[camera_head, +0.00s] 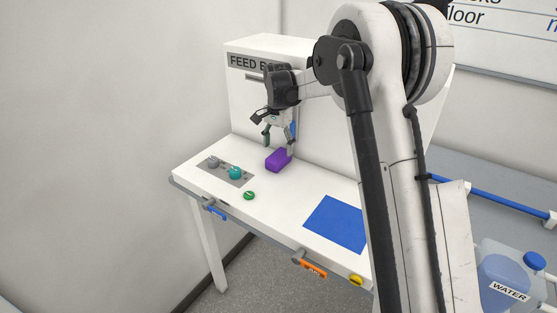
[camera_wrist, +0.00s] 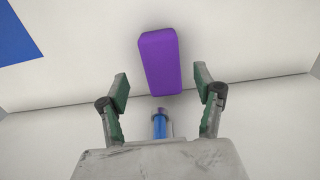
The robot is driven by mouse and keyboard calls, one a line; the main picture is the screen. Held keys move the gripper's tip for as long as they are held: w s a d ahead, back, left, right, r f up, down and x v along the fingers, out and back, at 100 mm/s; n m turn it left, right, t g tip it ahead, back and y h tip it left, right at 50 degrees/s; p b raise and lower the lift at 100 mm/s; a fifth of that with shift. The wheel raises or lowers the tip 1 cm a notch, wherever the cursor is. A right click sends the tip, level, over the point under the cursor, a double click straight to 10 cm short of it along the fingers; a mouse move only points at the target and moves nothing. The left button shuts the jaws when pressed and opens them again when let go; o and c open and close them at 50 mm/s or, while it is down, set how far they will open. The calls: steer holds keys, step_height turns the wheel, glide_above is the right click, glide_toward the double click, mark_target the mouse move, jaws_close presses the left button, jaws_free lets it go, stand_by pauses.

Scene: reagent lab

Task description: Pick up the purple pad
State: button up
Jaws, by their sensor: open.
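The purple pad (camera_head: 278,160) is a purple block on the white table, near the back panel in the head view. In the wrist view the pad (camera_wrist: 159,62) lies ahead of the fingers, roughly centred between them. My gripper (camera_head: 279,141) is just above the pad in the head view, pointing down. In the wrist view my gripper (camera_wrist: 164,88) has its two green-padded fingers spread wide, with nothing between them. A gap shows between the fingers and the pad on both sides. Whether any finger touches the pad is not clear from the head view.
A grey plate (camera_head: 225,171) with a teal knob (camera_head: 235,172) and a grey knob is left of the pad. A green button (camera_head: 249,195) is in front. A blue mat (camera_head: 338,223) lies to the right. The back panel (camera_head: 315,125) rises close behind the pad.

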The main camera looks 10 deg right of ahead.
mark_target(277, 156)
steer(key=shift+a+f+p, duration=0.15)
steer(key=shift+f+p, duration=0.35)
steer(key=shift+f, duration=2.35)
steer(key=shift+c, duration=0.4)
steer(key=c, duration=1.3)
steer(key=shift+o, duration=0.2)
steer(key=shift+r, duration=0.1)
steer(key=shift+s+a+r+b, duration=0.1)
steer(key=shift+a+r+b, duration=0.05)
steer(key=shift+r+b, duration=0.2)
steer(key=r, duration=0.6)
steer(key=shift+s+a+r+b, duration=0.15)
steer(key=shift+a+b, duration=0.05)
steer(key=shift+b, duration=0.15)
steer(key=s+a+b, duration=0.2)
steer(key=s+a, duration=1)
steer(key=a, duration=0.2)
steer(key=shift+s, duration=0.4)
